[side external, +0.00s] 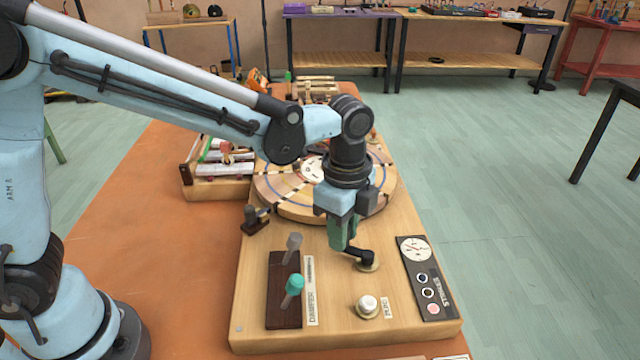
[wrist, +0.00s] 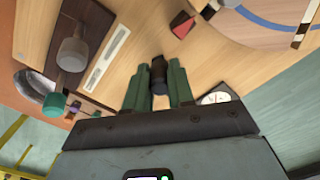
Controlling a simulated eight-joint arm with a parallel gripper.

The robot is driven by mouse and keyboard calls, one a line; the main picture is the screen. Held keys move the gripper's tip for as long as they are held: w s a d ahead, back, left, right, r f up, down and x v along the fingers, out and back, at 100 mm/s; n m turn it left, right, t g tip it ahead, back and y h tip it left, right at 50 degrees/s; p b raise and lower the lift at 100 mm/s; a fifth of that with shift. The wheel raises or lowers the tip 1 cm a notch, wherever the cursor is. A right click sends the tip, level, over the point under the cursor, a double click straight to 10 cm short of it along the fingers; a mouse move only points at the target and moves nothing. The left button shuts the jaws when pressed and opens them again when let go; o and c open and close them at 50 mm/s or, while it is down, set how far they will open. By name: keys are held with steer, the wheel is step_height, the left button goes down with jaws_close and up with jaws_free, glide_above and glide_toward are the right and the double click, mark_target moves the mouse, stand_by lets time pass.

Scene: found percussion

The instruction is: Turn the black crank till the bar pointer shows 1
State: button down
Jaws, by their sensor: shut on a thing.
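The black crank (side external: 364,256) stands on a round pale base on the wooden board. My gripper (side external: 347,248) points down at the crank's left end, and its green fingers are shut on the handle. In the wrist view, the black crank handle (wrist: 158,74) sits between the two green fingers of my gripper (wrist: 157,88). A white dial (side external: 415,249) with dark marks is on the black panel right of the crank. Another white dial (side external: 313,169) is at the middle of the round wooden disc. The marks on both are too small to read, so I cannot tell the bar pointer's reading.
Two levers, grey (side external: 293,246) and teal (side external: 293,285), stand on a dark block to the left. A white knob (side external: 368,304) is in front of the crank. The round wooden disc (side external: 270,190) lies behind my gripper. A small dark block (side external: 256,219) is left of it.

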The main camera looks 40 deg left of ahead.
steer(key=n, duration=0.1)
steer(key=s+n, duration=0.1)
steer(key=n, duration=0.2)
steer(key=shift+s+d, duration=0.3)
steer(key=shift+d, duration=0.1)
steer(key=n, duration=0.2)
steer(key=s+d+n, duration=0.1)
steer(key=n, duration=0.1)
steer(key=shift+d+n, duration=0.2)
steer(key=shift+n, duration=0.1)
steer(key=n, duration=0.1)
steer(key=d+n, duration=0.1)
steer(key=n, duration=0.2)
steer(key=shift+s+d+n, duration=0.3)
steer(key=shift+d, duration=0.05)
steer(key=shift+d+n, duration=0.4)
steer(key=shift+n, duration=0.65)
steer(key=shift+d+n, duration=0.4)
steer(key=shift+n, duration=0.65)
steer(key=shift+w, duration=0.1)
steer(key=c, duration=1)
jaws_free()
steer(key=shift+o, duration=0.2)
steer(key=shift+r, duration=0.1)
step_height(320, 180, up, 12)
